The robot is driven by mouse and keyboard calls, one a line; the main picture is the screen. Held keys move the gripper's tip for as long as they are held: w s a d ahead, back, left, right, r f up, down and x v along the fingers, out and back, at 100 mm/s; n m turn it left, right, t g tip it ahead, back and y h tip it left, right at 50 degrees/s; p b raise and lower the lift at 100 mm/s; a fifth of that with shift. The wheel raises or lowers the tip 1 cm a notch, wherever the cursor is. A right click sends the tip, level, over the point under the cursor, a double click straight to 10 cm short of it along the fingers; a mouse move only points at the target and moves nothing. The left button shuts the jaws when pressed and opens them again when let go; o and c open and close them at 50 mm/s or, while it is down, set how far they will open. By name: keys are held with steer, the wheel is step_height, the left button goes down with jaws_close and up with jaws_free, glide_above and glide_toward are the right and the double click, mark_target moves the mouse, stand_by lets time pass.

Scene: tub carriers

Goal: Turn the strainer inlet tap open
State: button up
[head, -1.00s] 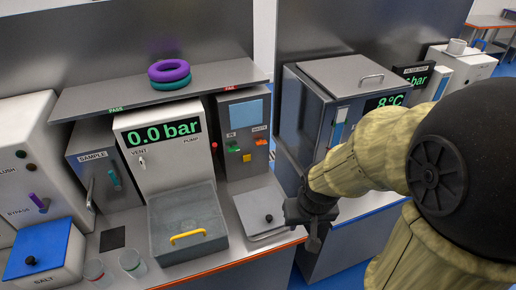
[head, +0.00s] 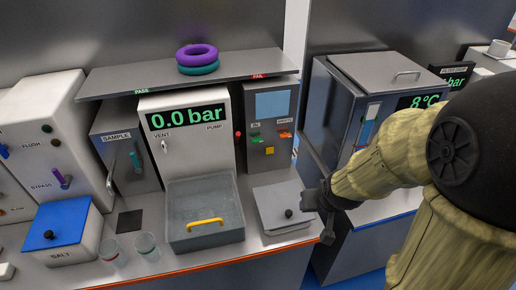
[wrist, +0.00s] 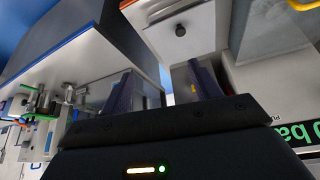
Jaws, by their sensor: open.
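I cannot pick out the strainer inlet tap in the head view. In the wrist view, small metal fittings and pipework (wrist: 40,100) show at the far left, with green and blue parts; they are too small to tell whether the tap is among them. My gripper (head: 322,212) is in front of the right end of the bench, beside the grey lidded box. In the wrist view my gripper (wrist: 165,88) has its two fingers spread with nothing between them.
On the bench stand a "0.0 bar" box (head: 187,155), a grey open tub (head: 204,234) with a yellow handle, a grey lidded box (head: 283,206), a blue-lidded salt box (head: 62,228) and clear cups (head: 147,245). A grey "8°C" cabinet (head: 345,110) stands to the right.

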steer(key=w+a+f+n+t+y+b, duration=0.1)
steer(key=w+a+f+t+y+b, duration=0.1)
steer(key=w+a+t+b, duration=0.3)
steer(key=w+a+f+n+t+y+b, duration=0.1)
steer(key=w+a+f+t+y+b, duration=0.1)
steer(key=w+a+t+b, duration=0.4)
steer(key=w+a+f+b, duration=0.1)
steer(key=w, duration=0.1)
steer(key=shift+w+f+t+y, duration=0.3)
steer(key=shift+w+f+y, duration=0.1)
steer(key=shift+w+d, duration=0.1)
